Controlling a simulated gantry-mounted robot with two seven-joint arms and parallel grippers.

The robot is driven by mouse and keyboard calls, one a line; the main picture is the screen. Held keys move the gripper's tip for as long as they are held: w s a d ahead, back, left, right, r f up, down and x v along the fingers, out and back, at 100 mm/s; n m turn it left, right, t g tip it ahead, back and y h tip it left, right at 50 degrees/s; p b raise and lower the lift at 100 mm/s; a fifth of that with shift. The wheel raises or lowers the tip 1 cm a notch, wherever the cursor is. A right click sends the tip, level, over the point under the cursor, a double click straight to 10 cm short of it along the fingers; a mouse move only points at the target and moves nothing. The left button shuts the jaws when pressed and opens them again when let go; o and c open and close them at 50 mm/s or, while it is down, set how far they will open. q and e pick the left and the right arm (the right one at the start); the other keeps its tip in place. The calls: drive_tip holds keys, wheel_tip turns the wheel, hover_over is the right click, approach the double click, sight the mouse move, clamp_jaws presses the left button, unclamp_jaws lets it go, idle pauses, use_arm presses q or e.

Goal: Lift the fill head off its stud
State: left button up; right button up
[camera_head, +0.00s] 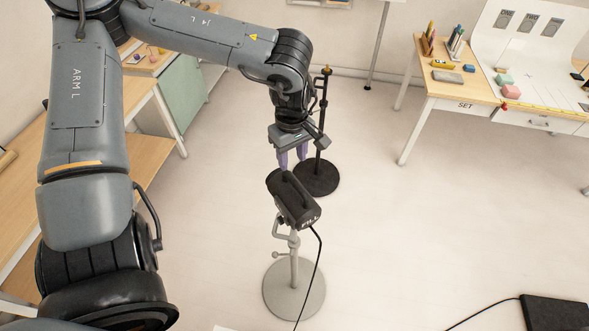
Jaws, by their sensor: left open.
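The fill head (293,199) is a dark grey lamp body marked FILL in the head view's centre. It sits on top of a light grey stand (294,289) with a round base, and a black cable hangs from it. My left gripper (292,162) is just above and behind the head's far end, its purple fingers pointing down and open. A small gap or contact between fingertips and head cannot be told apart. The stud under the head is mostly hidden by the head itself. My right gripper is not in view.
A black stand (317,178) with a round base stands right behind the fill head, close to my left gripper. A table marked SET (460,96) with small props is at the upper right. A black box (553,313) lies at the lower right. Open floor lies between.

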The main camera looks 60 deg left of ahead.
sight(293, 179)
use_arm(q)
wheel_tip(293, 179, down, 10)
drive_tip(key=shift+f+p, duration=0.15)
drive_tip(key=shift+p, duration=0.45)
drive_tip(key=shift+c, duration=0.4)
clamp_jaws()
idle(1.0)
drive_tip(key=c, duration=0.6)
unclamp_jaws()
clamp_jaws()
